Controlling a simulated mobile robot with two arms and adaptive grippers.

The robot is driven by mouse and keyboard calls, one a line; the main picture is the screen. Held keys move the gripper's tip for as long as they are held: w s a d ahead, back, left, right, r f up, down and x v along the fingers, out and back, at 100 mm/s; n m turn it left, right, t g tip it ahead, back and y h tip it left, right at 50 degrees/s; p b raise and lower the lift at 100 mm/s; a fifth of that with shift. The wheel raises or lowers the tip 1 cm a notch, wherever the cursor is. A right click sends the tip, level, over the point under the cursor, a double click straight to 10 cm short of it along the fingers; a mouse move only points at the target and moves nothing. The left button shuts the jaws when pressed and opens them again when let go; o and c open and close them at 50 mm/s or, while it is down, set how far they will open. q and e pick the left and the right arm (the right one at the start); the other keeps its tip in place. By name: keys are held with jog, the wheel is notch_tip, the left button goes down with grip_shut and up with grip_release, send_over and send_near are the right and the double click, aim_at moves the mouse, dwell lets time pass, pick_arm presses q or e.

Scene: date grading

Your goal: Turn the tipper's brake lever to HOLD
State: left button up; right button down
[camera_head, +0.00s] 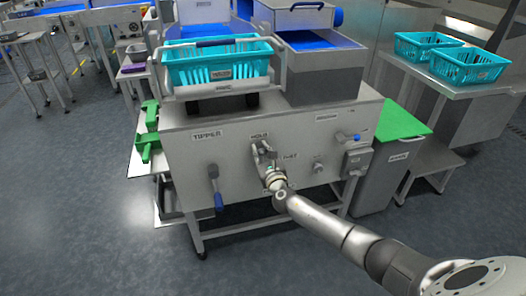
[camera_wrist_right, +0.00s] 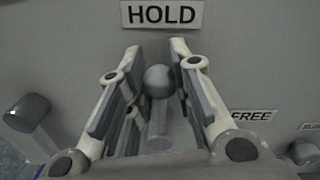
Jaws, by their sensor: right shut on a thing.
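The tipper's front panel (camera_head: 185,160) is a grey metal face lettered TIPPER at upper left. The brake lever (camera_wrist_right: 158,118) is a grey stem with a round ball knob. In the right wrist view it stands upright, knob up, below the HOLD label (camera_wrist_right: 161,14); the FREE label (camera_wrist_right: 250,118) is to its right. My right gripper (camera_wrist_right: 157,62) is shut on the lever, a finger on each side of the knob. In the head view the right gripper (camera_head: 264,152) is at the panel just below HOLD and hides most of the lever. My left gripper is not in view.
A blue-handled crank (camera_head: 218,202) hangs on the panel left of my gripper. A small blue-tipped lever (camera_head: 352,137) and a switch box (camera_head: 357,160) are to the right. A teal crate (camera_head: 218,66) sits on top. A green-lidded bin (camera_head: 395,124) stands at the right.

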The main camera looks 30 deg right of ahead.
jog(key=shift+a+f, duration=0.1)
jog(key=shift+a, duration=0.05)
jog(key=c, duration=1.2)
grip_release()
jog(key=s+a, duration=0.2)
jog(key=s, duration=0.9)
jog(key=shift+s, duration=0.4)
jog(key=shift+a, duration=0.15)
